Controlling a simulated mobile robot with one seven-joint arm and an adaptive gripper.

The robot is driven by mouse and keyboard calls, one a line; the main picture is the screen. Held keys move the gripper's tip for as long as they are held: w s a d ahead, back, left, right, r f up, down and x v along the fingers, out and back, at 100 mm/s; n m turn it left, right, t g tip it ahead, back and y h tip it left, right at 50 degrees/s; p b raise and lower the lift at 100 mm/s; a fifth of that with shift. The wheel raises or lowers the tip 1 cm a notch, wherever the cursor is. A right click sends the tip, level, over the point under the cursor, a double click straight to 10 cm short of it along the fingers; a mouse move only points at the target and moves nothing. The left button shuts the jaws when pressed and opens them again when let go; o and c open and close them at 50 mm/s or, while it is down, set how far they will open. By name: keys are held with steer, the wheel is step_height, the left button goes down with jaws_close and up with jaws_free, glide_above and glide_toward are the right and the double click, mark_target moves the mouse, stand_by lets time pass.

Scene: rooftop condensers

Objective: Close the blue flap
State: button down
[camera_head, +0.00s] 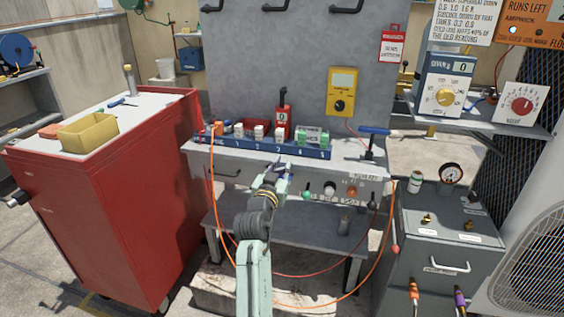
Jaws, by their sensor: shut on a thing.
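A long blue strip with white numbers (258,147) runs along the front of a row of small parts on the grey workbench (345,170). It is the largest blue panel on the bench, but I cannot tell whether it is the flap or how far it is open. My gripper (279,168) is at the bench's front edge, just below the strip's middle. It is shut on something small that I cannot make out. My arm hides part of the bench front, and I cannot tell whether the fingers touch the strip.
A red cabinet (110,190) with a yellow bin (88,133) stands at left. A grey box (440,225) with a gauge stands at right. A blue-handled tool (374,131) stands at the bench's right end. An orange hose (212,185) hangs across the bench front.

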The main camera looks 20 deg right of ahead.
stand_by(0.3)
steer(key=shift+s+f+b, duration=0.1)
steer(key=shift+f+b, duration=0.25)
steer(key=shift+b, duration=0.75)
steer(key=shift+a+r+t+b, duration=0.1)
steer(key=shift+t+b, duration=0.2)
steer(key=f+t+h+b, duration=0.1)
steer(key=b, duration=0.4)
steer(key=s+b, duration=0.1)
steer(key=b, duration=0.4)
steer(key=shift+a+f+t+h, duration=0.35)
steer(key=shift+t+h, duration=0.05)
steer(key=shift+r, duration=0.15)
